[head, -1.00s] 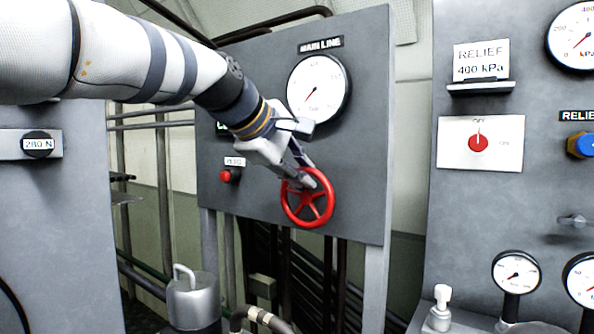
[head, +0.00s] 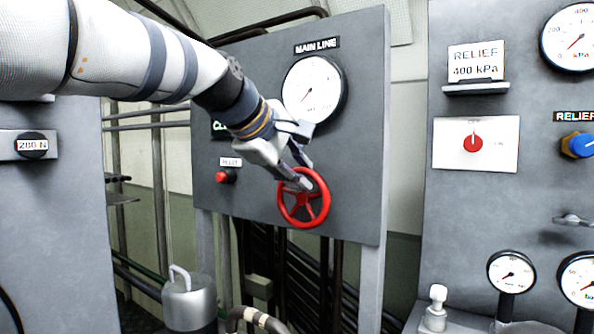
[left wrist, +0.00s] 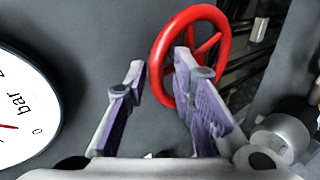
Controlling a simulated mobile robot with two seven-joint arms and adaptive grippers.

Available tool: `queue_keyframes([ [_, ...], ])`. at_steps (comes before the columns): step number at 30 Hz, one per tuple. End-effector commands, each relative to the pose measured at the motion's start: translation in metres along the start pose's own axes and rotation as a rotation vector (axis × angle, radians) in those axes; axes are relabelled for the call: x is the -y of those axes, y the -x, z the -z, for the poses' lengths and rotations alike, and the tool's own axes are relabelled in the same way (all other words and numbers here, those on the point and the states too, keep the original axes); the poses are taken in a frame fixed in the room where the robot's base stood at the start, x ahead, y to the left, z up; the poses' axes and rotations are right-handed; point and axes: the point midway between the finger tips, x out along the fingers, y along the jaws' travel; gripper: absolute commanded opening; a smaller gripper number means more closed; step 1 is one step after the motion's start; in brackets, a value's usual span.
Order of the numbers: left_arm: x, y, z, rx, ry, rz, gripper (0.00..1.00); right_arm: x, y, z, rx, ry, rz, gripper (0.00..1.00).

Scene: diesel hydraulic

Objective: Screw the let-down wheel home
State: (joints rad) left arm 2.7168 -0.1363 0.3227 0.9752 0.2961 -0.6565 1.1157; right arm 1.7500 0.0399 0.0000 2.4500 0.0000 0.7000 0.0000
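The red spoked let-down wheel (head: 303,222) is on the grey panel, below and slightly left of the main line gauge (head: 314,88). It also shows at the top of the left wrist view (left wrist: 222,48). My left gripper (head: 305,171) reaches the wheel's upper rim from the upper left. In the left wrist view its two fingers (left wrist: 160,75) stand apart, one outside the rim and one over its inner side. A gap shows beside the outer finger; I cannot tell whether the inner one touches. My right gripper is not in view.
A red button (head: 225,176) sits on the panel left of the wheel. A relief panel (head: 460,220) with a red switch (head: 473,143) and blue knob (head: 577,145) stands to the right. A metal canister (head: 189,300) with a handle is at lower left.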

Motion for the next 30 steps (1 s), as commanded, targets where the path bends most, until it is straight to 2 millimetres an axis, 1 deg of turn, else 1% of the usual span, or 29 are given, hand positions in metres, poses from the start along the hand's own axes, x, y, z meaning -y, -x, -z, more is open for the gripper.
queue_keyframes([
  [1, 0.012, -0.009, -0.004, 0.015, 0.005, 0.033, 0.42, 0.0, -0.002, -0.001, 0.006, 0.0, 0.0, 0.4],
  [3, 0.011, -0.007, -0.003, 0.014, 0.005, 0.031, 0.42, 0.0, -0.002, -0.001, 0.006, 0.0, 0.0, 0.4],
  [5, 0.01, 0.0, -0.002, 0.012, 0.006, 0.027, 0.42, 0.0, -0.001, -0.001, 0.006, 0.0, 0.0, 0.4],
  [8, 0.006, 0.024, -0.001, 0.008, 0.004, 0.018, 0.42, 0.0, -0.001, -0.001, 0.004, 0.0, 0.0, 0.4],
  [12, 0.002, 0.071, 0.0, 0.004, 0.002, 0.007, 0.42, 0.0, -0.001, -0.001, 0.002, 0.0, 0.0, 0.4],
  [16, 0.001, 0.096, 0.0, 0.008, 0.002, 0.003, 0.42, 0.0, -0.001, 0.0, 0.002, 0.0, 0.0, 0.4],
  [21, 0.002, 0.111, 0.0, 0.01, 0.004, 0.008, 0.42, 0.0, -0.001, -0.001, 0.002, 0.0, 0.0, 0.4],
  [24, 0.001, 0.117, 0.001, 0.004, 0.002, 0.004, 0.42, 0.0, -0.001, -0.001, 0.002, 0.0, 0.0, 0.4],
  [30, 0.0, 0.119, 0.001, 0.001, 0.001, 0.002, 0.42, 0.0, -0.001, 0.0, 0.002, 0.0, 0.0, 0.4],
])
